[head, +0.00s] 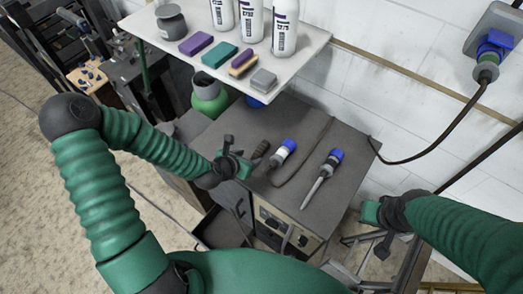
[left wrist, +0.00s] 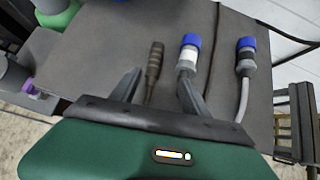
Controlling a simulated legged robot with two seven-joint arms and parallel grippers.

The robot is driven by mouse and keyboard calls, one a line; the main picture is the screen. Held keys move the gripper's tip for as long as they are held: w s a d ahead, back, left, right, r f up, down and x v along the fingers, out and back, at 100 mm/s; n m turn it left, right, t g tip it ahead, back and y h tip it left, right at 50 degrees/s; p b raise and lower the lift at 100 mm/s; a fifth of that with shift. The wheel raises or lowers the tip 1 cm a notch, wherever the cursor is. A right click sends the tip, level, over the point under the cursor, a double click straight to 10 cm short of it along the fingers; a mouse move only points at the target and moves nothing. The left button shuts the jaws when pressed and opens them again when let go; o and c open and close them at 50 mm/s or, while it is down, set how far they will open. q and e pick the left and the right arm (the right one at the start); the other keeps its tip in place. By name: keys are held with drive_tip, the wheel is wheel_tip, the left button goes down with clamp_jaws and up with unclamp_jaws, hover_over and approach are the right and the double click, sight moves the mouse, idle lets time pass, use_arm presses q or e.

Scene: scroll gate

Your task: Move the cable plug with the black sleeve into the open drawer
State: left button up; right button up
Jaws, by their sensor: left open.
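The plug with the black sleeve (head: 329,166) has a blue head and a grey cable. It lies on the grey cabinet top (head: 338,135), rightmost of the items there, and shows in the left wrist view (left wrist: 246,62). A similar plug with a white sleeve (head: 283,152) lies to its left. The open drawer (head: 218,230) sticks out low at the cabinet's front left. My left gripper (head: 230,153) is open above the cabinet's left part, apart from the black-sleeved plug. My right gripper (head: 382,228) hangs right of the cabinet; its jaw state is unclear.
A dark-handled tool (left wrist: 154,62) lies left of the white-sleeved plug. A shelf (head: 305,40) with bottles and coloured blocks overhangs the back. A wall socket (head: 493,45) has a plugged-in cable. A green container (head: 208,97) stands behind the left arm.

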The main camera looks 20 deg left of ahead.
sight(260, 150)
use_arm(q)
drive_tip(key=x, duration=0.5)
drive_tip(key=a+x, duration=0.1)
drive_tip(key=x, duration=0.2)
drive_tip(key=shift+w+a+f, duration=0.1)
drive_tip(key=shift+a, duration=0.05)
drive_tip(key=shift+w+f+p, duration=0.25)
drive_tip(key=shift+w+p, duration=0.05)
drive_tip(key=w+f, duration=0.1)
drive_tip(key=w+d+f+p, duration=0.1)
drive_tip(key=shift+w+d+f, duration=0.15)
drive_tip(key=shift+w+d, duration=0.05)
drive_tip(key=shift+w, duration=0.1)
drive_tip(key=shift+w+f, duration=0.25)
drive_tip(key=shift+f, duration=0.05)
drive_tip(key=shift+w+f, duration=0.1)
use_arm(e)
drive_tip(key=shift+w+a+r, duration=0.1)
drive_tip(key=shift+a+r, duration=0.05)
drive_tip(key=shift+r, duration=0.25)
drive_tip(key=shift+w+a+r, duration=0.1)
drive_tip(key=shift+r, duration=0.3)
use_arm(q)
drive_tip(key=shift+a, duration=0.3)
drive_tip(key=c, duration=1.1)
drive_tip(key=shift+d, duration=0.15)
clamp_jaws()
use_arm(e)
drive_tip(key=shift+a, duration=0.1)
